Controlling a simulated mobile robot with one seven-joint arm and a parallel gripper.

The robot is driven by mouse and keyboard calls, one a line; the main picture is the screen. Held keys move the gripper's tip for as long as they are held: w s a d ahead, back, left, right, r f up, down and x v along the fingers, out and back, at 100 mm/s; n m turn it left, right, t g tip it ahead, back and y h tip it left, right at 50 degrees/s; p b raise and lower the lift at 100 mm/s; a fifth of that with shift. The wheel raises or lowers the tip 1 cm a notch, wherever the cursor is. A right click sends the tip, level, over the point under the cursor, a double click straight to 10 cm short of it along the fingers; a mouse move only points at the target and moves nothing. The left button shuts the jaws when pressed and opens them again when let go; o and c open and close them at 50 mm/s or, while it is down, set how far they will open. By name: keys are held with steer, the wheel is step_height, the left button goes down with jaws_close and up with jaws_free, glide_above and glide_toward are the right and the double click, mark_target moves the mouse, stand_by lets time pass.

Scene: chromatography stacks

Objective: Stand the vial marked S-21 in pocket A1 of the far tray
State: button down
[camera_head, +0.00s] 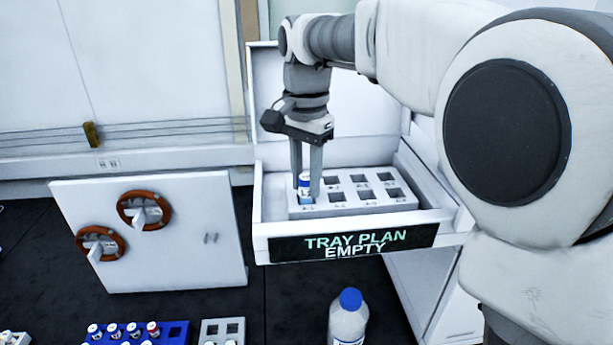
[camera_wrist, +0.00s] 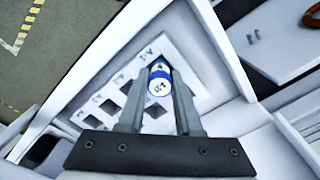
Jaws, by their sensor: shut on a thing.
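My gripper (camera_head: 307,188) is shut on a vial (camera_head: 305,186) with a white cap and a blue band. The vial is upright at the front left corner pocket of the pale grey tray (camera_head: 350,208). In the wrist view the vial (camera_wrist: 158,82) is between my gripper's fingers (camera_wrist: 160,100), beside the tray label that looks like A-1. The mark on its cap is too small to read surely. The vial's lower end is at the pocket, but I cannot tell how deep it sits. The tray's other visible pockets are empty.
The tray lies in a white open-topped box with a sign reading TRAY PLAN EMPTY (camera_head: 341,245). A blue rack (camera_head: 177,332) with several vials, a small grey rack (camera_head: 222,328) and a blue-capped bottle (camera_head: 348,318) are nearer. A white panel with orange rings (camera_head: 185,260) is left.

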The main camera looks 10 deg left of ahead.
steer(key=shift+f, duration=0.2)
steer(key=shift+f+b, duration=0.3)
steer(key=shift+f, duration=0.15)
steer(key=shift+c, duration=0.6)
jaws_free()
steer(key=shift+r, duration=0.1)
steer(key=shift+r+p, duration=3.4)
steer(key=shift+r, duration=0.05)
